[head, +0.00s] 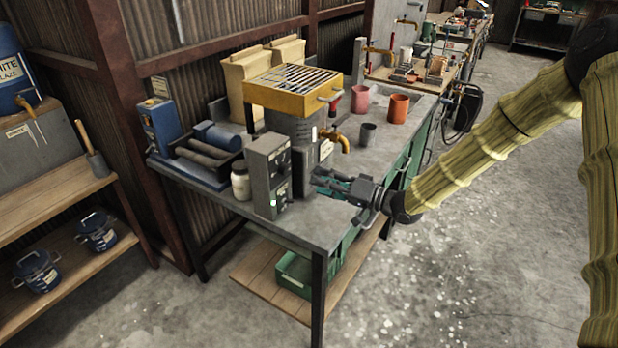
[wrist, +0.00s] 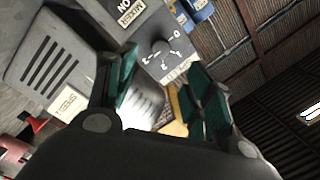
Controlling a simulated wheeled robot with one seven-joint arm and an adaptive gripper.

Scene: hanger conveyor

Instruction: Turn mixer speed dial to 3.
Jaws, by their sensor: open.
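The grey control box (head: 268,177) stands upright near the front edge of the bench, with small dials and labels on its face. In the wrist view the box's face (wrist: 145,28) carries a MIXER label, and a round dark dial (wrist: 162,48) with white marks around it; the marks are too small to read surely.
A mixer tank with a yellow grated top (head: 293,86) and brass tap stands behind the box. A white jar (head: 241,184) is left of it. A grey cup (head: 368,134), a pink mug (head: 360,99) and an orange mug (head: 398,107) stand behind my gripper. The bench's front corner is clear.

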